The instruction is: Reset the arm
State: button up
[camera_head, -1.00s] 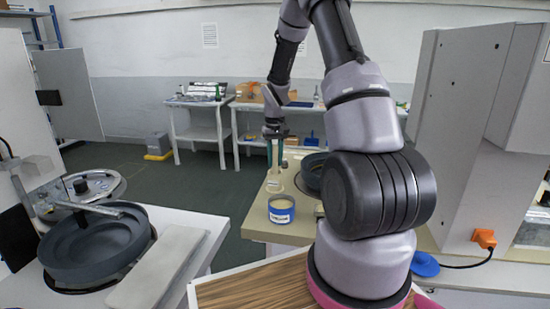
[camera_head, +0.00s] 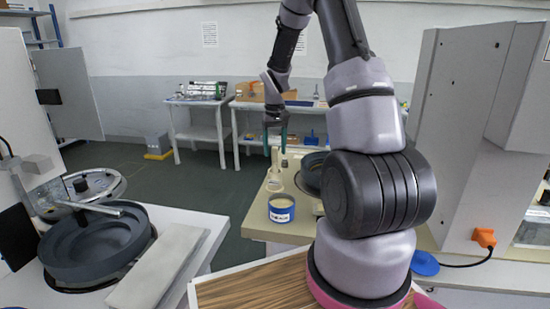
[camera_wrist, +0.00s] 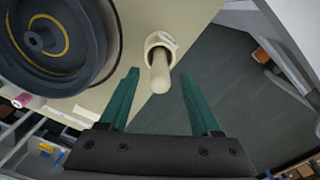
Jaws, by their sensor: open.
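My gripper (camera_head: 275,136) hangs fingers-down over the cream table beyond my arm's base. In the wrist view, its two green fingers (camera_wrist: 157,92) are apart with nothing held between them. A cream mortar (camera_head: 275,183) with a pestle (camera_head: 275,158) standing in it is below the fingers in the head view. In the wrist view, the pestle (camera_wrist: 160,75) and mortar (camera_wrist: 161,42) lie ahead of the gap between the fingertips, apart from both.
A blue-labelled tub (camera_head: 282,209) stands in front of the mortar. A dark round wheel-like machine part (camera_wrist: 52,42) is beside it. A grey cabinet (camera_head: 468,130) rises at right. A dark round basin (camera_head: 95,240) is at left. Open floor (camera_head: 195,195) lies left of the table.

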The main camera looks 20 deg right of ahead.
notch_tip(320, 180, up, 7)
jog(key=shift+f, duration=0.1)
jog(key=s+a+r+m+t, duration=0.1)
jog(key=s+a+r+t, duration=0.15)
jog(key=s+r, duration=0.45)
jog(key=s+a+r+m+t, duration=0.1)
jog(key=s+a+r, duration=0.3)
jog(key=r, duration=0.5)
jog(key=s+a+r+t+y, duration=0.1)
jog(key=s+r+t, duration=0.1)
jog(key=s, duration=0.6)
jog(key=s+a+r+m+t+y, duration=0.1)
jog(key=s+r, duration=0.2)
jog(key=s, duration=0.5)
jog(key=shift+s+a+t, duration=0.25)
jog(key=shift+a+t, duration=0.1)
jog(key=shift+a, duration=0.05)
jog(key=shift+r, duration=0.1)
jog(key=shift+c, duration=0.9)
jog(key=shift+s, duration=0.15)
jog(key=shift+c, duration=0.2)
